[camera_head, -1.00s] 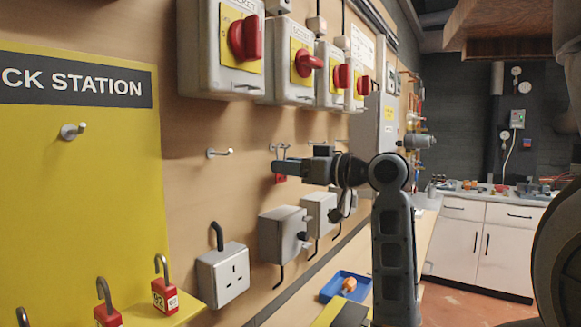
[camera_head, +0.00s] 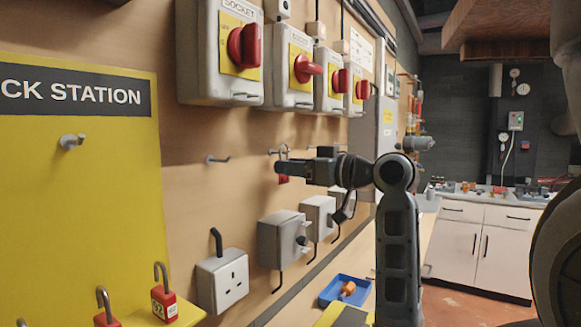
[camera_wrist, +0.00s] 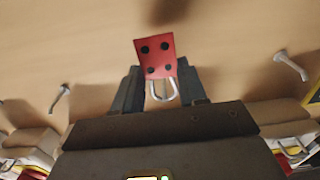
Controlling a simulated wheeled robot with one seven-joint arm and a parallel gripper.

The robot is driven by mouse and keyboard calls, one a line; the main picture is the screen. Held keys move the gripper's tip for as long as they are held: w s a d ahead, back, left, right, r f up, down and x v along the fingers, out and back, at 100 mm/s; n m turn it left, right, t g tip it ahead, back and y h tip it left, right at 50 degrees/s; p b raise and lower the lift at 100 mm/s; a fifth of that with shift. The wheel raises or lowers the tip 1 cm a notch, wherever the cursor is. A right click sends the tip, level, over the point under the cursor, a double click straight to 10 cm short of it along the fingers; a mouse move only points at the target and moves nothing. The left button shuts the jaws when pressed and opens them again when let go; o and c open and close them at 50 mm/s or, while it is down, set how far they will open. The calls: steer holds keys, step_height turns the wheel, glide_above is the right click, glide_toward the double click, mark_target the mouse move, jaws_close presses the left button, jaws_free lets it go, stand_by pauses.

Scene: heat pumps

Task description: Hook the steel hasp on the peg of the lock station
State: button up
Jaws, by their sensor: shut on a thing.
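The yellow lock station board (camera_head: 85,215) is at the left in the head view, with its grey metal peg (camera_head: 72,141) sticking out bare below the black title band. My gripper (camera_head: 283,169) is well to the right of that peg, near the wall. It is shut on the hasp (camera_wrist: 155,57), which has a red body with several dark holes and a steel loop. In the wrist view the loop lies between my fingers (camera_wrist: 163,90). In the head view only a small red part of the hasp (camera_head: 283,180) shows below the fingertips.
A bare wall hook (camera_head: 217,160) is between my gripper and the board. Switch boxes with red knobs (camera_head: 243,47) hang above, and socket boxes (camera_head: 222,278) below. Red padlocks (camera_head: 164,305) stand on the board's ledge. A blue tray (camera_head: 345,289) is lower right.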

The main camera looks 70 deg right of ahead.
steer(key=shift+v, duration=1.05)
steer(key=shift+r, duration=0.1)
steer(key=shift+p+v, duration=0.35)
steer(key=shift+v, duration=2.6)
